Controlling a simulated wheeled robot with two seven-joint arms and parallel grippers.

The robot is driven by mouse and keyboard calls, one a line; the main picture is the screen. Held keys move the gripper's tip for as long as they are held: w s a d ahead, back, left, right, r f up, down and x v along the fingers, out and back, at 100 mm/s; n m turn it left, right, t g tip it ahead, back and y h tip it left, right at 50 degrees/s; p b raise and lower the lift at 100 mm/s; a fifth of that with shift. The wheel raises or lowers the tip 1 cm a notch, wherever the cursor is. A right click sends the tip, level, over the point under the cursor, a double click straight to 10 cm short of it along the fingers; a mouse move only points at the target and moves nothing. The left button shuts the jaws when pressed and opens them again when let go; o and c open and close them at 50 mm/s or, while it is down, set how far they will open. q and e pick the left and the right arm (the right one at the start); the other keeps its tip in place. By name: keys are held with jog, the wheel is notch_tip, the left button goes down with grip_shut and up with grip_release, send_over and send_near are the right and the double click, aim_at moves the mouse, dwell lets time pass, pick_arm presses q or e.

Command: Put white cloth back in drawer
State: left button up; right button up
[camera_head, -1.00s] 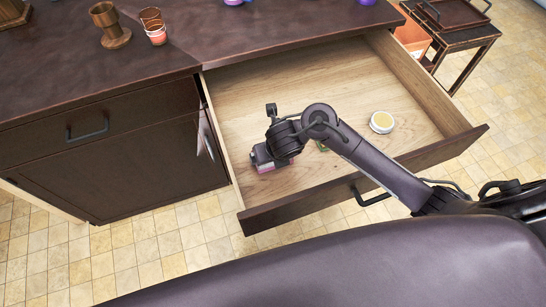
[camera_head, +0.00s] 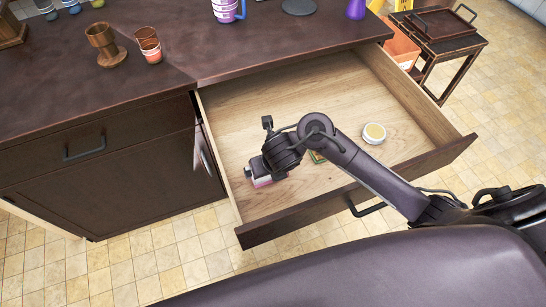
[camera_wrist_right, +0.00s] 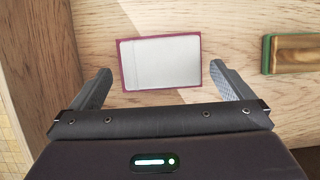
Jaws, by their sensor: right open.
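The drawer (camera_head: 388,100) is pulled open and its light wooden floor shows. My right gripper (camera_wrist_right: 160,70) points down inside it at the left, open, with its fingers apart. A flat rectangular thing, pale grey-white with a purple-red border (camera_wrist_right: 160,63), lies on the drawer floor between and just beyond the fingertips, not held. In the head view my wrist partly hides a pink and white thing (camera_head: 262,181) there. A thin pale strip (camera_head: 206,158) shows outside the drawer's left wall; I cannot tell whether it is the white cloth. My left gripper is out of view.
A round yellow-topped tin (camera_head: 374,133) lies at the drawer's right. A green-edged block (camera_wrist_right: 292,54) lies right of my right gripper. The drawer walls stand close around my arm.

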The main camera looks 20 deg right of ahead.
jog(key=p+v, duration=0.5)
jog(key=v, duration=0.4)
jog(key=shift+r, duration=0.1)
